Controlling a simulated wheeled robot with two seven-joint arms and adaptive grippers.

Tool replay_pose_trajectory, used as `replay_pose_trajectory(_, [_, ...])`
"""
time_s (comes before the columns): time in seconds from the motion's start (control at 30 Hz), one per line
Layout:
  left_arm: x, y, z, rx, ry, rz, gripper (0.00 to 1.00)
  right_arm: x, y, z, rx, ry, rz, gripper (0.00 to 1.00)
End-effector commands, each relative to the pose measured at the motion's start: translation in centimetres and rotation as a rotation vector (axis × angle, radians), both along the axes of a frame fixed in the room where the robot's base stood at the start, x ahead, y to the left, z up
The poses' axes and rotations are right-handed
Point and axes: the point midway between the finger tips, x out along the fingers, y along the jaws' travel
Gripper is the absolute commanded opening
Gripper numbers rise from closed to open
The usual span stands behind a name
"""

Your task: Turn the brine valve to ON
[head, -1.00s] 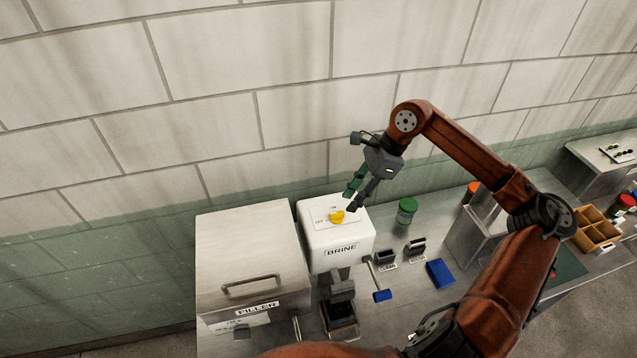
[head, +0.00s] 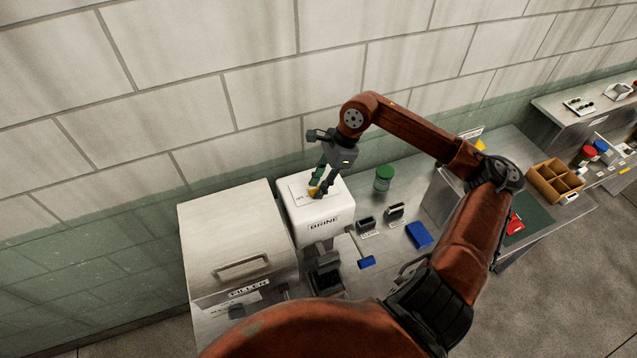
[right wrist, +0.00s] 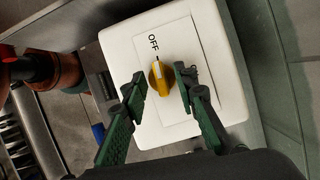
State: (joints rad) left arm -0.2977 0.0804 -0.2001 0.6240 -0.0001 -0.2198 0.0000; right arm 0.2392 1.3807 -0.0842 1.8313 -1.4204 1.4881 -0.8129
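The yellow brine valve knob (right wrist: 161,78) sits on a white plate on top of the white BRINE box (head: 330,226). In the right wrist view its pointer mark lines up with the word OFF; the label on the other side is partly hidden by a finger. My right gripper (right wrist: 160,86) is open, with one fingertip on each side of the knob and visible gaps to it. In the head view the right gripper (head: 321,188) is down at the knob and partly covers it. My left gripper cannot be made out in either view.
A large FILLER box (head: 225,232) stands left of the BRINE box. A green-lidded jar (head: 383,178), a blue block (head: 419,235) and a blue-ended lever (head: 366,262) are to the right. A wooden compartment tray (head: 555,181) is farther right. The wall is close behind.

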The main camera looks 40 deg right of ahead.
Motion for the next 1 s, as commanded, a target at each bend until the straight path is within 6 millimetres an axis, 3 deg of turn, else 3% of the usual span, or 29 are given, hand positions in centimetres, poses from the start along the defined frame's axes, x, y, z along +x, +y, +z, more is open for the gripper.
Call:
replay_pose_trajectory(0.1, [-0.07,0.02,-0.04,0.0,0.001,0.0,0.4,0.03,0.02,0.0,0.001,0.0,0.0,0.27])
replay_pose_trajectory(0.5, [-0.44,0.05,-0.07,0.001,0.006,0.001,0.4,0.02,0.0,0.04,0.001,0.0,0.0,0.0])
replay_pose_trajectory(1.0, [-0.57,0.04,-0.92,0.001,0.008,0.001,0.4,0.01,-0.01,-0.12,-0.001,-0.003,-0.035,0.0])
